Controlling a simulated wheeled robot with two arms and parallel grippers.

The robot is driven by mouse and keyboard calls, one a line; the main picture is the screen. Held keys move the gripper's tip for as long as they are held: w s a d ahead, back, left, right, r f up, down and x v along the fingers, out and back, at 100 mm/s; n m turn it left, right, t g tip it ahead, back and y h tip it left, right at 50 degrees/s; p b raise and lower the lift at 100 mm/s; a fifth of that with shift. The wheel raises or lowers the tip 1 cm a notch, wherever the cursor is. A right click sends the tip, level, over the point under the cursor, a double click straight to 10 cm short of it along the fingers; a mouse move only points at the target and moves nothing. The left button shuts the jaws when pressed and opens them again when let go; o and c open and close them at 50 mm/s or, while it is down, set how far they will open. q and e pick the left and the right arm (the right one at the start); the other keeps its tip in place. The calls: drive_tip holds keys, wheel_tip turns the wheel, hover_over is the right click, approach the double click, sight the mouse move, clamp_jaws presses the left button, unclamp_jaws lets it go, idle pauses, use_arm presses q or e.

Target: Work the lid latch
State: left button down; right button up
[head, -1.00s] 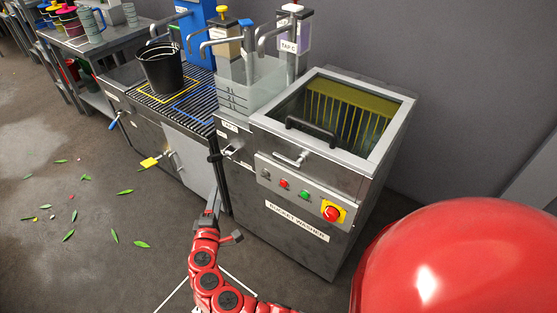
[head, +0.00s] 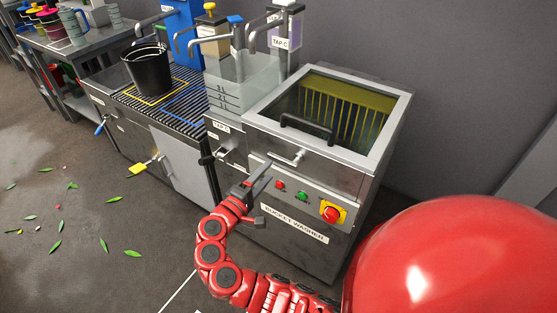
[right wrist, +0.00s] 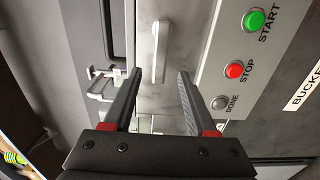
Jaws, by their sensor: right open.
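The bucket washer (head: 345,190) stands at the right in the head view. Its lid (head: 348,83) is down, with a dark window and a black handle (head: 308,130). The silver lid latch (head: 288,157) sits on the front, its bar roughly level. In the right wrist view the latch bar (right wrist: 160,50) lies beyond the fingertips, in line with the gap between them. My right gripper (head: 262,198) is open and empty, below and left of the latch, apart from it. It also shows in the right wrist view (right wrist: 158,76). My left gripper is not in view.
A red stop button (head: 331,213) and small round buttons (head: 302,196) sit on the panel right of my gripper. Left are a lever tap (head: 207,159), a clear tank (head: 243,85) and a black bucket (head: 147,68) on a grating. Leaves litter the floor.

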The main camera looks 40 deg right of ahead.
sight(277, 161)
drive_tip(key=x, duration=0.7)
drive_tip(key=shift+a, duration=0.1)
clamp_jaws()
idle(1.2)
